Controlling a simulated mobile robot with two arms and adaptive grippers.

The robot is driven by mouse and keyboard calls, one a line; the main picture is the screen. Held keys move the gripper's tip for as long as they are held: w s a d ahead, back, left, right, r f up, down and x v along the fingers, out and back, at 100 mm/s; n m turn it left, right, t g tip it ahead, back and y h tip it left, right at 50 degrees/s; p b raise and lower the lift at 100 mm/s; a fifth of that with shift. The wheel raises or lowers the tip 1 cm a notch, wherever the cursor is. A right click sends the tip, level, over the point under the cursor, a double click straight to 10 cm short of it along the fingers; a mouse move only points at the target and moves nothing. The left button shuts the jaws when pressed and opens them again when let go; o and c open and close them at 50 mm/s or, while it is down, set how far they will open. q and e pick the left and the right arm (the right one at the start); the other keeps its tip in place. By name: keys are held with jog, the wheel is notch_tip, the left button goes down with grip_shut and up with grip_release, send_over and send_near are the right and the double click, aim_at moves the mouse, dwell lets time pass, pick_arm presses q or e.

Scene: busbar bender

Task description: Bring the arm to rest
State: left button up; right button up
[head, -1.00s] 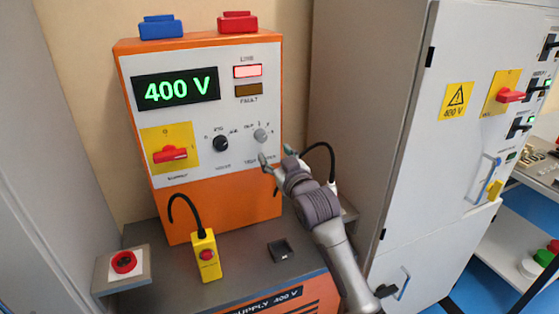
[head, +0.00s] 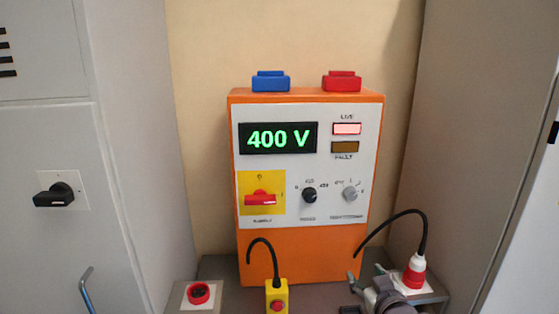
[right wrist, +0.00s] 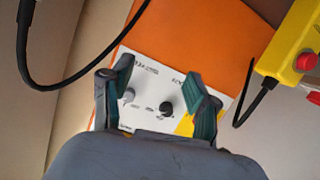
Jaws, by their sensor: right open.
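My right gripper (head: 366,276) is low in the head view, in front of the lower right part of the orange supply unit (head: 300,255). Its fingers are apart and nothing shows between them. In the right wrist view the open fingers (right wrist: 160,78) frame part of the white panel, with a grey knob (right wrist: 128,95) and a black knob (right wrist: 166,108) beyond them. They look clear of both knobs. Only the gripper and a little of the right arm show in the head view. My left gripper is not in view.
A red-and-white plug (head: 414,272) with a black cable stands right beside my right gripper. A yellow pendant (head: 277,297) and a red button box (head: 199,294) stand left. Grey cabinets (head: 130,150) flank the unit. The display (head: 278,138) reads 400 V.

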jog(key=s+a+f+g, duration=0.1)
jog(key=s+f+g, duration=0.4)
jog(key=s, duration=0.7)
jog(key=s+f+g, duration=0.2)
jog(key=s+f, duration=0.5)
jog(key=s, duration=0.4)
jog(key=s+a+f+g, duration=0.1)
jog(key=s+f+g, duration=0.4)
jog(key=s, duration=0.7)
jog(key=s+d+f+x, duration=0.1)
jog(key=s+x, duration=0.2)
jog(key=x, duration=1)
jog(key=s+x, duration=0.3)
jog(key=x, duration=1.1)
jog(key=s+d+f, duration=0.2)
jog(key=s+f, duration=0.5)
jog(key=s, duration=0.1)
jog(key=s+d+f+g, duration=0.1)
jog(key=s+f, duration=0.7)
jog(key=s, duration=0.1)
jog(key=shift+d+f+g+h, duration=0.3)
jog(key=shift+d, duration=0.1)
